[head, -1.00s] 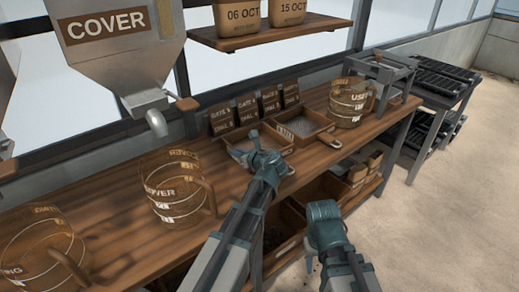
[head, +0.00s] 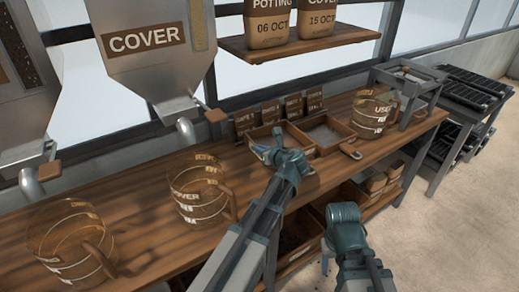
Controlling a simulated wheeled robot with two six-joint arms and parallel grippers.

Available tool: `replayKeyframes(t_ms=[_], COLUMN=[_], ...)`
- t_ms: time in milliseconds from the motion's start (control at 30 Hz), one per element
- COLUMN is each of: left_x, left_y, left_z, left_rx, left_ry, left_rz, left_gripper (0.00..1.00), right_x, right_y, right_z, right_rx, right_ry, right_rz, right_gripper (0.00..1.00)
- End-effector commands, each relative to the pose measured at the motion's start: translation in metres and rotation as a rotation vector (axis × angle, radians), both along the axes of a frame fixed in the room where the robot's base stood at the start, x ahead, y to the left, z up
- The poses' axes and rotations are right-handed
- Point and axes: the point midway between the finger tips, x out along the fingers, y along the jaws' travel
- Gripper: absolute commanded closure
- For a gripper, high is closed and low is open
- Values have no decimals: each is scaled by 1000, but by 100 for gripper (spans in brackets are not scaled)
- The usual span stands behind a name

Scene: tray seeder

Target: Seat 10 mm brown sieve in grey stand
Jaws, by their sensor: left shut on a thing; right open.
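Two square brown wooden-framed sieves lie side by side on the bench: a left one (head: 262,131) and a right one (head: 333,150) with a mesh floor and a handle towards the front. Their size marks are too small to read. My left gripper (head: 262,152) is over the front of the left sieve and appears shut on its handle; the arm hides the grip. The grey stand (head: 409,74), an open frame on legs, is at the bench's far right end. My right gripper (head: 327,262) is open in front of the bench, its fingers mostly hidden.
A jug marked USED (head: 368,116) stands between the right sieve and the stand. Small label cards (head: 293,106) stand behind the sieves. More jugs (head: 198,190) are at the left under hoppers (head: 155,65). A shelf (head: 300,45) with bags hangs above. Crates sit below the bench.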

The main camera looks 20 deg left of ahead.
Motion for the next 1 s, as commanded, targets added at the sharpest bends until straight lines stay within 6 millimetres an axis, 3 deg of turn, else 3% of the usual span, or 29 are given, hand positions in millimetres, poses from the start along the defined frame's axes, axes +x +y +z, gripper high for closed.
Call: replayKeyframes(t_ms=[33,200,600,1000], left_x=[0,0,0,0], left_y=[0,0,0,0], left_z=[18,43,63,129], left_rx=[0,0,0,0], left_ry=[0,0,0,0], left_rz=[0,0,0,0], left_gripper=[100,100,100,100], right_x=[0,0,0,0], right_y=[0,0,0,0], right_z=[18,43,62,129], right_rx=[0,0,0,0], right_ry=[0,0,0,0], right_rz=[0,0,-1,-1], right_gripper=[50,50,50,50])
